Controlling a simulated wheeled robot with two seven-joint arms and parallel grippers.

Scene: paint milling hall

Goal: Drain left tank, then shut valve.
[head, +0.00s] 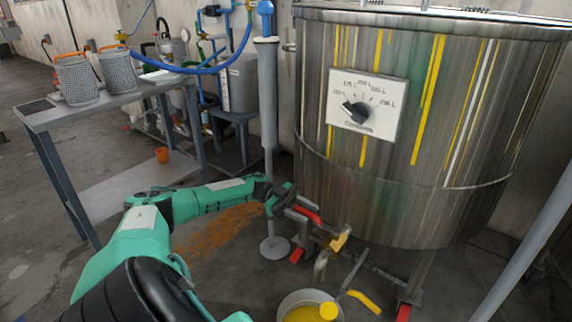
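A large steel tank (430,150) with yellow and white paint streaks fills the right of the head view. A white dial plate (363,105) on its front has litre marks, and its black pointer is turned to the upper left. Low on the tank are a red valve handle (308,215), a brass-yellow fitting (339,242) and a downward spout (320,270). A pail (284,302) holding yellow paint stands below the spout; no stream is clear. My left gripper (287,200) is at the red handle; its fingers are too small to tell open from shut. My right gripper is out of view.
A grey table (45,118) at left carries two perforated metal baskets (75,80). A grey post (267,100) stands beside the tank. An orange-brown stain (215,232) marks the floor. A yellow-handled tool (364,301) is beside the pail.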

